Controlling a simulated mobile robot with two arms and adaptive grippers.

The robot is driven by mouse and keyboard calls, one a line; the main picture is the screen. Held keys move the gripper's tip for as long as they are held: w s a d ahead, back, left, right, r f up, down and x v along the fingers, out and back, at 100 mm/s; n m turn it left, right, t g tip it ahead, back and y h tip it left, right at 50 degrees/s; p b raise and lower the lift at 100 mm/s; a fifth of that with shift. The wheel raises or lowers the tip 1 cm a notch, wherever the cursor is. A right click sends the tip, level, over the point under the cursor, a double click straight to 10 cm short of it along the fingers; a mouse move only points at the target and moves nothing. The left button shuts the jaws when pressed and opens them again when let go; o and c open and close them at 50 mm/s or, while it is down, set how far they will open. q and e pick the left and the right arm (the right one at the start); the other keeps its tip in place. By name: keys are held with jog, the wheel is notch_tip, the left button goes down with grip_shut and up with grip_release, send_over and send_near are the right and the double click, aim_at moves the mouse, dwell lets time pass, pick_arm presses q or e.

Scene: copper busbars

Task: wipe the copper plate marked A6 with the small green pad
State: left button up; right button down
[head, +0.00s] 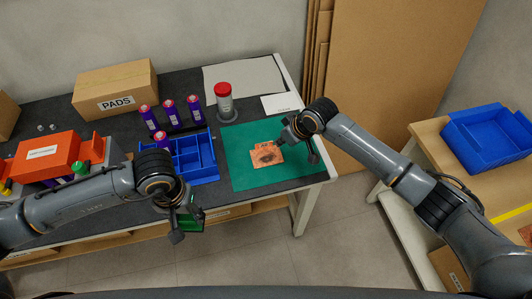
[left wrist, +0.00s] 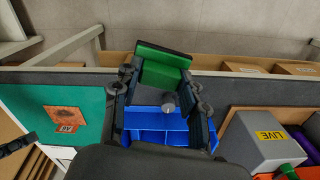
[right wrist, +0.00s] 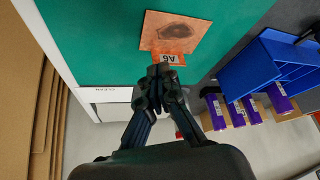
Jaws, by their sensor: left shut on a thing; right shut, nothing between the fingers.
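The copper plate (head: 268,155) lies flat on the green mat (head: 240,178) with a dark smudge on its face. It also shows in the right wrist view (right wrist: 157,24), where its orange tab reads A6, and in the left wrist view (left wrist: 62,112). My right gripper (right wrist: 160,72) is shut and empty at the tab edge; I cannot tell whether it touches. My left gripper (head: 188,212) is shut on the small green pad (left wrist: 162,60) and holds it in front of the table edge, away from the plate.
A blue divided tray (head: 195,160) stands left of the mat, with several purple bottles (head: 170,109) behind it. A red-capped jar (head: 224,100) stands at the mat's back edge. A PADS box (head: 115,88) and an orange box (head: 45,157) are further left.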

jog(key=v, duration=1.1)
jog(key=shift+r, duration=0.25)
jog(key=shift+f, duration=0.1)
